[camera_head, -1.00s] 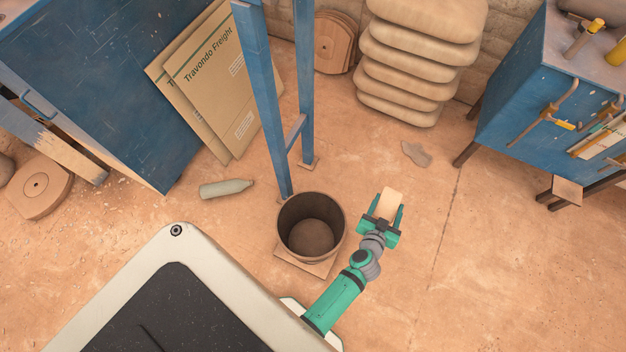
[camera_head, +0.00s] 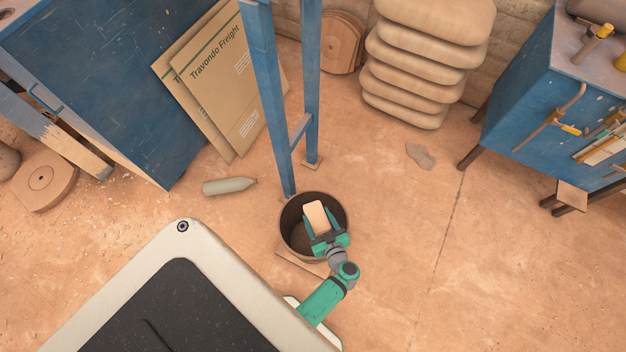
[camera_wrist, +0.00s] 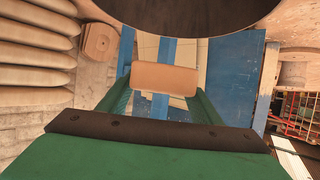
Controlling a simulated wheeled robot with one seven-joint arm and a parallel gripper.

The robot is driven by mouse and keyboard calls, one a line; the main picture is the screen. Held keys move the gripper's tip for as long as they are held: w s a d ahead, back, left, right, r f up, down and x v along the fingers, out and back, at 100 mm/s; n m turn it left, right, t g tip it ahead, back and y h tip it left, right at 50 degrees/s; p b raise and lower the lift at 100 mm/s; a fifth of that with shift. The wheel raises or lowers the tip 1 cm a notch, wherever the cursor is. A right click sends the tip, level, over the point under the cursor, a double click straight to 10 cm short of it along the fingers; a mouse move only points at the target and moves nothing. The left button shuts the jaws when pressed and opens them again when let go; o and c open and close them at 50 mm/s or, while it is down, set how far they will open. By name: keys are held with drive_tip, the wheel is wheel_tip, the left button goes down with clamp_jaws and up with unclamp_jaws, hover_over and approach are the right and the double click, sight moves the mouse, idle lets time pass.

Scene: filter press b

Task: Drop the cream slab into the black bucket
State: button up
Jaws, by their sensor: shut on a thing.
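The cream slab (camera_head: 318,216) is held between the two green fingers of my gripper (camera_head: 322,226), which is shut on it. In the head view the slab and fingers overlap the opening of the black bucket (camera_head: 286,229). The bucket looks dark brown-black, stands upright and shows nothing else inside, though my gripper hides part of it. In the wrist view the slab (camera_wrist: 164,78) spans the gap between the fingertips, and a dark curved surface (camera_wrist: 190,15), seemingly the bucket, fills the top. I cannot tell the slab's exact height over the rim.
Blue posts (camera_head: 268,100) rise right behind the bucket. A grey-green bottle (camera_head: 228,186) lies to its left. Cardboard sheets (camera_head: 215,75) lean on a blue cabinet (camera_head: 100,80). Stacked sacks (camera_head: 418,65) and a blue bench (camera_head: 545,105) stand behind right. Floor right of the bucket is clear.

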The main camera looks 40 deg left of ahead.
drive_tip(key=shift+s+a+r, duration=0.1)
drive_tip(key=shift+s+a, duration=0.3)
drive_tip(key=shift+f, duration=2.95)
drive_tip(key=o, duration=1.6)
drive_tip(key=shift+c, duration=0.2)
drive_tip(key=shift+g, duration=0.3)
drive_tip(key=v, duration=1)
drive_tip(key=shift+s+d, duration=0.2)
drive_tip(key=shift+d, duration=0.15)
drive_tip(key=shift+r, duration=0.1)
